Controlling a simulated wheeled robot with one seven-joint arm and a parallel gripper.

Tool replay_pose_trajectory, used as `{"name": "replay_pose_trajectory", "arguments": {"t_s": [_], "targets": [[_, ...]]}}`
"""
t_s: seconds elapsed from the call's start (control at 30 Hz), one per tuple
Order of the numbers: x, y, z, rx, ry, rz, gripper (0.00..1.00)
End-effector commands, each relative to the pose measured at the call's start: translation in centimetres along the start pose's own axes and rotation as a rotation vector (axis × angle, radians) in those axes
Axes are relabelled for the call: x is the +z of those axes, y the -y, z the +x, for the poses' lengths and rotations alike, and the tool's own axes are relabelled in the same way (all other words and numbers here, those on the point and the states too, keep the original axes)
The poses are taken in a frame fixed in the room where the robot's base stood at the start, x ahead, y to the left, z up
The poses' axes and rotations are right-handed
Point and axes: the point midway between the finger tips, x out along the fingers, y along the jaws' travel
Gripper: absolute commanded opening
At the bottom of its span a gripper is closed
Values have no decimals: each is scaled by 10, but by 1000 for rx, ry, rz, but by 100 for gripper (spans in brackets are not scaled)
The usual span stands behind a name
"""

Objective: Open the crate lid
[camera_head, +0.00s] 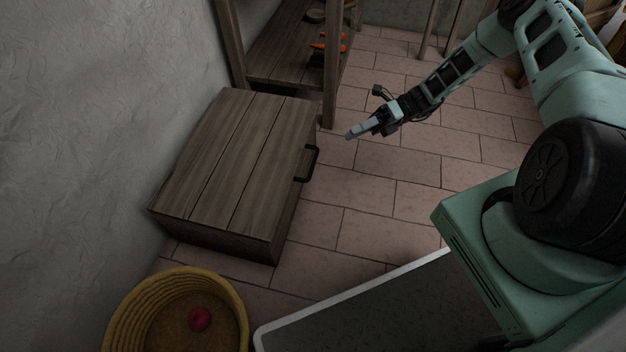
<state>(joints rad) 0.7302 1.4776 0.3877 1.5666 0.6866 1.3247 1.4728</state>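The wooden crate (232,165) stands on the tiled floor against the left wall. Its plank lid (225,150) lies flat and closed on top. A dark handle (311,164) sticks out at the right edge of the lid. My gripper (350,135) is to the right of and beyond the handle, apart from it, pointing left. Its fingers look close together, but at this size I cannot tell whether they are open or shut. I see nothing held in it.
A wooden shelf (285,62) with orange-handled items (328,44) stands just behind the crate. Tiled floor (375,205) right of the crate is free.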

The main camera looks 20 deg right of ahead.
Motion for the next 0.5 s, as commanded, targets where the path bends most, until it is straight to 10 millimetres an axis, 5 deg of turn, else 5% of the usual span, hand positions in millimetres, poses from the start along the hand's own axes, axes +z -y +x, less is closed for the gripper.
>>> {"name": "replay_pose_trajectory", "arguments": {"t_s": [0.03,0.2,0.5], "targets": [[-23,40,-8,17,78,68,34],[-60,99,-30,80,269,248,34],[-84,132,-42,139,397,365,34]]}}
